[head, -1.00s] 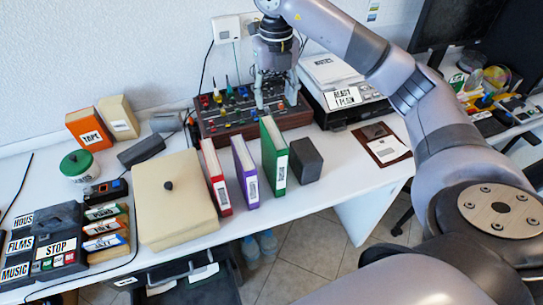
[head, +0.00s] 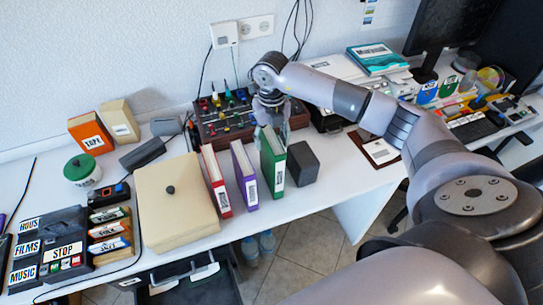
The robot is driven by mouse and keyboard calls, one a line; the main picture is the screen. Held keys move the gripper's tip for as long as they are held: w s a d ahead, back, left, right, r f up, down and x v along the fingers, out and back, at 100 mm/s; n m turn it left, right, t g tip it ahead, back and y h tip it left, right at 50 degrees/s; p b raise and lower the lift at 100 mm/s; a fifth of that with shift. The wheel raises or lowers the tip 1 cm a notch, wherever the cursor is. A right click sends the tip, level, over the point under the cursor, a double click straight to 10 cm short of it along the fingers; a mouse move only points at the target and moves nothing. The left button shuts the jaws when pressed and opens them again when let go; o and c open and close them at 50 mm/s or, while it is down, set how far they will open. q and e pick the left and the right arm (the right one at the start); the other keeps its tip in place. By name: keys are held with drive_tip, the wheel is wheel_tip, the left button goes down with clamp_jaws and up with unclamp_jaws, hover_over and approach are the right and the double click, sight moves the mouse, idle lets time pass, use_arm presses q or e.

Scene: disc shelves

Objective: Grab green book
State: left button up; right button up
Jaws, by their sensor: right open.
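The green book (head: 272,160) stands upright on the white desk, its white-labelled spine facing me. A purple book (head: 243,172) and a red book (head: 215,180) stand to its left. A dark grey block (head: 303,163) stands just to its right. My right gripper (head: 272,128) points down at the top rear of the green book, with its fingers open. The fingers partly overlap the book's top in the picture; I cannot tell whether they touch it. My left gripper is not in view.
A cream box with a knob (head: 175,215) sits left of the books. A dark control panel with knobs (head: 220,122) stands behind them. The desk's front edge (head: 330,200) lies close before the books. A printer-like device (head: 325,118) is behind right.

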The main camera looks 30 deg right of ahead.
drive_tip(key=shift+c, duration=0.4)
clamp_jaws()
idle(0.7)
